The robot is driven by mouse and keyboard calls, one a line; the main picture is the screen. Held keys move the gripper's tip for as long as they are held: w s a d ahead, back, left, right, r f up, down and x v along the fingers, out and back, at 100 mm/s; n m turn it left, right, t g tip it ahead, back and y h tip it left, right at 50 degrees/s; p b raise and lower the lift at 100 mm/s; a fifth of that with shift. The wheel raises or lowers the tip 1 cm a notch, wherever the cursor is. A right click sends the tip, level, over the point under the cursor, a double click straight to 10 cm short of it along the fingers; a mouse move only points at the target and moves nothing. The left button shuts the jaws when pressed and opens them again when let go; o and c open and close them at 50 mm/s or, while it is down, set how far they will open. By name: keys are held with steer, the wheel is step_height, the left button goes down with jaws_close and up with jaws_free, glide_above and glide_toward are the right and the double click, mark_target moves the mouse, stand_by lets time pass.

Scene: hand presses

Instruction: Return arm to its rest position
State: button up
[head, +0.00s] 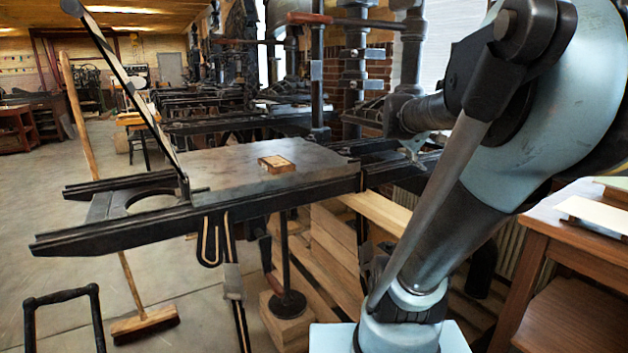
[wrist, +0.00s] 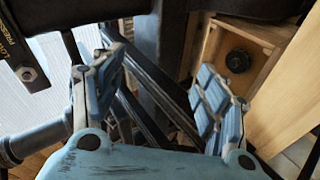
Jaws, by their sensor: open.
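My arm (head: 455,215) fills the right side of the head view, a pale blue and dark metal limb in front of the press. My gripper (wrist: 163,90) shows in the wrist view with its two blue padded fingers spread wide and nothing between them. Beyond the fingers are dark metal bars and a wooden box-like part (wrist: 235,60) with a round dark knob. In the head view the gripper's fingers cannot be made out clearly.
A hand press with a flat metal bed (head: 225,165) stands ahead, a small wooden block (head: 276,164) on it. Its dark rails (head: 120,236) jut out left. A broom (head: 145,323) leans at the left. A wooden table (head: 570,225) is close at the right. Open floor lies left.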

steer(key=s+a+f+m+y, duration=0.35)
steer(key=a+f, duration=0.25)
steer(key=a, duration=0.2)
steer(key=s+a+f+m+y, duration=0.2)
steer(key=s+a+f+y, duration=0.15)
steer(key=a+f, duration=0.35)
steer(key=s+a+f+g+y, duration=0.1)
steer(key=s+f+g, duration=0.4)
steer(key=s+f, duration=0.5)
steer(key=s, duration=0.4)
steer(key=shift+s+a+f, duration=0.2)
steer(key=shift+a+f, duration=0.05)
steer(key=shift+n, duration=0.25)
